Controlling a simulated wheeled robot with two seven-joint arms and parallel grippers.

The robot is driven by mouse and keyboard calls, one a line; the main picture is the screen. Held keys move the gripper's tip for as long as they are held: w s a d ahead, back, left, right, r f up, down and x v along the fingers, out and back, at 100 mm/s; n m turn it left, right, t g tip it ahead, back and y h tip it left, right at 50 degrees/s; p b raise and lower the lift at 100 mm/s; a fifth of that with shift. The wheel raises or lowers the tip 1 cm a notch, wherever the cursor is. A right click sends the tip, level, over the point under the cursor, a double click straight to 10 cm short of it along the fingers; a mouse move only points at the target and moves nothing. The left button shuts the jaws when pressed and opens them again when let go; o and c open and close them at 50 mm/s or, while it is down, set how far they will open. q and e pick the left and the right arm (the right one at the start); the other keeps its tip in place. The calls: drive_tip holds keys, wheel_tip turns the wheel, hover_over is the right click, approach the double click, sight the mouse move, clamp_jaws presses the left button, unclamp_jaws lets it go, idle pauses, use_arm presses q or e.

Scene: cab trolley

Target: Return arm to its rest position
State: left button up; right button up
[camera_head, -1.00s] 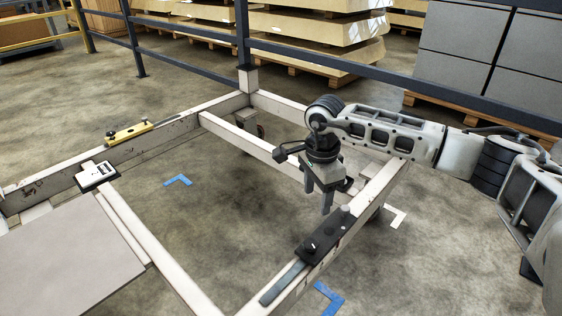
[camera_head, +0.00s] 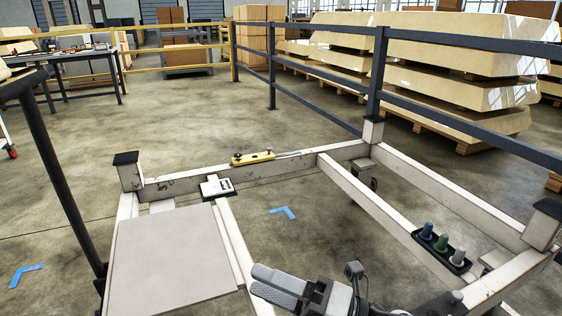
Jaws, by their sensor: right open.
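My right gripper (camera_head: 258,284) is at the bottom centre, pointing left, with its arm coming in from the lower right edge. Its jaws are open, and I see nothing between them. It is in front of the near part of the white trolley frame (camera_head: 390,215) and hides some of it. I cannot tell its height above the frame. My left gripper is not in view.
A grey panel (camera_head: 165,260) covers the frame's left part. A black holder (camera_head: 455,263) with coloured knobs sits at right. Dark railings (camera_head: 450,120) run behind; a workbench (camera_head: 85,62) stands far left.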

drive_tip(key=s+d+f+m+t+h, duration=0.25)
drive_tip(key=d+f+m+h, duration=0.35)
drive_tip(key=m, duration=1)
drive_tip(key=s+d+f+m+t+h, duration=0.25)
drive_tip(key=d+f+m+h, duration=0.4)
drive_tip(key=m, duration=0.95)
use_arm(q)
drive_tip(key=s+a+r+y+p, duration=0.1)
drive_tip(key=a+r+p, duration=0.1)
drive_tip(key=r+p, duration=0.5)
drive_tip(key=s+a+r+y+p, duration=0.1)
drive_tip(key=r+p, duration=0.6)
drive_tip(key=p, duration=0.7)
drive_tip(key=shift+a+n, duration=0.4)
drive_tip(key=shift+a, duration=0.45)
use_arm(e)
drive_tip(key=s+d+r+h, duration=0.1)
drive_tip(key=s+r, duration=0.1)
drive_tip(key=r, duration=0.4)
drive_tip(key=s+d+r+m+g+h, duration=0.1)
drive_tip(key=r+h, duration=0.1)
drive_tip(key=r, duration=0.4)
drive_tip(key=shift+s+d, duration=0.35)
drive_tip(key=shift+d, duration=0.05)
drive_tip(key=shift+m+h, duration=0.25)
drive_tip(key=shift+m, duration=0.05)
